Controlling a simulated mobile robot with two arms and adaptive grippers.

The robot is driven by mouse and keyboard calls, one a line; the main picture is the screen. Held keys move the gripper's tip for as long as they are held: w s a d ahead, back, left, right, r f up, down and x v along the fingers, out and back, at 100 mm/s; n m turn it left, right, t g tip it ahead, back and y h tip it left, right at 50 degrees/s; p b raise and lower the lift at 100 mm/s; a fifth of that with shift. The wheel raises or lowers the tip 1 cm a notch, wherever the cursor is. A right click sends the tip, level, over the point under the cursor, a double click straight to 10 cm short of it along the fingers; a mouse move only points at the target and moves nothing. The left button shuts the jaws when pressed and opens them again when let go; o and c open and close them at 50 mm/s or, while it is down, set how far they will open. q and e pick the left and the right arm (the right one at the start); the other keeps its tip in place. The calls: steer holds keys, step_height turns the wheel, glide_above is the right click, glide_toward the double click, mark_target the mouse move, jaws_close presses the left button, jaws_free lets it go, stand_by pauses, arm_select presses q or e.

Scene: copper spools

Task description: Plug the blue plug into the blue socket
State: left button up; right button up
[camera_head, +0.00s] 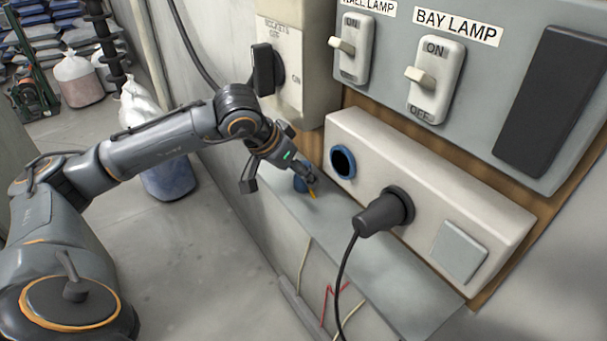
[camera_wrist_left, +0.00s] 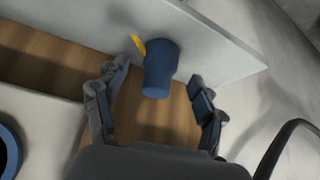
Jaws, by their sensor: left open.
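The blue plug (camera_head: 299,184) stands on the grey ledge below the socket box, partly hidden by a finger. A yellow piece sticks out beside it. In the left wrist view the blue plug (camera_wrist_left: 160,68) shows between my spread fingers, with a gap on either side. My left gripper (camera_head: 279,182) is open at the plug, and its fingers also show in the wrist view (camera_wrist_left: 157,80). The blue socket (camera_head: 342,162) is a blue-rimmed dark round hole at the left end of the cream box, and part of it shows in the wrist view (camera_wrist_left: 8,150). My right gripper is out of view.
A black plug (camera_head: 385,211) with a hanging cable sits in the cream box (camera_head: 480,205), right of the blue socket. Switch panels, including the bay lamp switch (camera_head: 435,78), are above. The ledge (camera_head: 400,280) is clear to the right. Loose wires hang below it.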

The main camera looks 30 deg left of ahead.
arm_select(q)
steer(key=shift+x, duration=1.25)
steer(key=c, duration=1.1)
steer(key=shift+c, duration=0.3)
